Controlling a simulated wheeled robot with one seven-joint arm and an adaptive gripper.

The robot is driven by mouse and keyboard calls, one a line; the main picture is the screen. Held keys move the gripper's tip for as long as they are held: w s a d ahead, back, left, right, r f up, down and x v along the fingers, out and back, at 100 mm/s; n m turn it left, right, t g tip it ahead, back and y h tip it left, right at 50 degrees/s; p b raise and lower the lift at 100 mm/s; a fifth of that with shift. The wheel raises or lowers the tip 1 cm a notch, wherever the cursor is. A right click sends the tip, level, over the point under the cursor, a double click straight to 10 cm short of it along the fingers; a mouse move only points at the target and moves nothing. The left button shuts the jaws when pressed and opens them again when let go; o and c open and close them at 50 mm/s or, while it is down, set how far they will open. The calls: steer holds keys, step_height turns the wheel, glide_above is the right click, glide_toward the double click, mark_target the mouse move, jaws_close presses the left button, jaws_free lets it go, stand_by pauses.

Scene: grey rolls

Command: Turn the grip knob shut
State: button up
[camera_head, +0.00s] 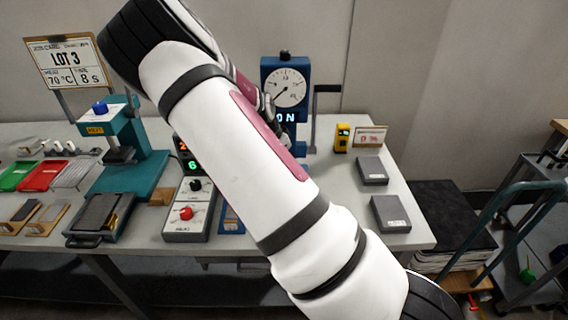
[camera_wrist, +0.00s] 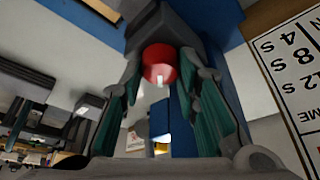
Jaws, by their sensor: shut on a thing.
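The grip knob, a red round knob with a white mark (camera_wrist: 160,60), shows in the wrist view between my two fingers. My gripper (camera_wrist: 161,74) is closed around it, one teal-padded finger on each side. In the head view my gripper is mostly hidden behind my arm, in front of the blue tester with a round dial (camera_head: 285,88). The grip knob itself is hidden there. The tester's lit display is partly covered and shows "0N".
A control box (camera_head: 188,232) with a black and a red knob stands left of my arm. A teal press (camera_head: 125,150) stands further left. Grey blocks (camera_head: 390,213) lie at right. A crank handle (camera_head: 314,115) rises beside the tester. A printed time card (camera_wrist: 297,75) is close in the wrist view.

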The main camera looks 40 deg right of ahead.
stand_by(0.4)
steer(key=o, duration=1.2)
steer(key=shift+c, duration=0.2)
steer(key=v, duration=1.2)
